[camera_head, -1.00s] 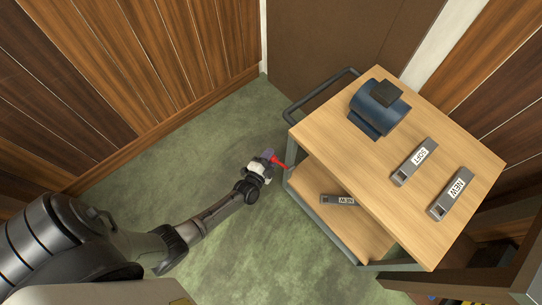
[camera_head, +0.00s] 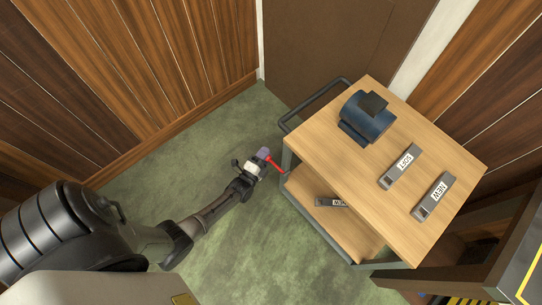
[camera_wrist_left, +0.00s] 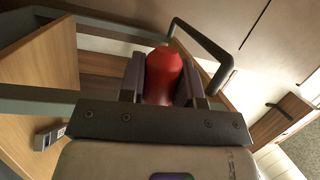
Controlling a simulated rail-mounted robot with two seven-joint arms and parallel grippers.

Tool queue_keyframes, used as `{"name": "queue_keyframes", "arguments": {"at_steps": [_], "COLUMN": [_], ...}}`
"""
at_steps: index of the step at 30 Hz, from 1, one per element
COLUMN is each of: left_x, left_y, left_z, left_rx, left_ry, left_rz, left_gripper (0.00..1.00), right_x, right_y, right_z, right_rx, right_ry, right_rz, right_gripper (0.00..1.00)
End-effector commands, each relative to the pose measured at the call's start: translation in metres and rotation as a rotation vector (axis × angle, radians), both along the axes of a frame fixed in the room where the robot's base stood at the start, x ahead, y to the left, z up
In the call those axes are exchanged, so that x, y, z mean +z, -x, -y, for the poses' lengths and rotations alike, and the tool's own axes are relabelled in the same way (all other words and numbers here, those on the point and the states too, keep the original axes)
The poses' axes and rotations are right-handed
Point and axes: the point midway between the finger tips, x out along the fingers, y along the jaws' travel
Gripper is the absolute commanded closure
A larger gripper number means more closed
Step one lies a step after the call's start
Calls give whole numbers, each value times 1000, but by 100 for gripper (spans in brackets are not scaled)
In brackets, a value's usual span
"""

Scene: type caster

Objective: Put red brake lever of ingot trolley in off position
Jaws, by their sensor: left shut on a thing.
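The red brake lever (camera_head: 276,165) sticks out from the near left corner of the ingot trolley (camera_head: 375,266), low beside its frame. My left gripper (camera_head: 264,154) is at the lever's outer end, left of the trolley. In the left wrist view, the lever's rounded red end (camera_wrist_left: 163,76) sits between the two dark fingers, and the gripper is shut on it. The lever slants down to the right from my fingers toward the trolley. Its pivot is too small to make out. My right gripper is not in view.
The trolley's top carries a blue cylindrical device (camera_head: 366,117) and two labelled ingots (camera_head: 400,166) (camera_head: 434,196). Another ingot (camera_head: 331,201) lies on the lower shelf. A dark handle (camera_head: 313,103) juts from the trolley's far left end. Green floor is clear around my left arm.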

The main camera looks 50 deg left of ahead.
Motion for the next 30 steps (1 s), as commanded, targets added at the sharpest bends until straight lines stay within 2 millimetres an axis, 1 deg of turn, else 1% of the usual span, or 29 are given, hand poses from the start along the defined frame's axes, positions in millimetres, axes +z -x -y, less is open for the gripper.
{"name": "queue_keyframes", "arguments": {"at_steps": [1, 3, 9, 15, 24, 30], "left_x": [12, 20, 40, 55, 70, 74], "left_y": [-1, -2, -2, -2, -1, -1], "left_z": [0, -1, 1, 6, 12, 15], "left_rx": [1, 1, 1, 2, 2, 1], "left_ry": [-43, -109, -288, -439, -587, -632], "left_rz": [9, 12, 21, 27, 32, 35], "left_gripper": [100, 100, 100, 100, 100, 100], "right_x": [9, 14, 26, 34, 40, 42], "right_y": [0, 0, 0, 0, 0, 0], "right_z": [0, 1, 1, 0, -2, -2], "right_rx": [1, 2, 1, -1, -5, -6], "right_ry": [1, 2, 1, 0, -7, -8], "right_rz": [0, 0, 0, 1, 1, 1], "right_gripper": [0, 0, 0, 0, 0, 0]}}
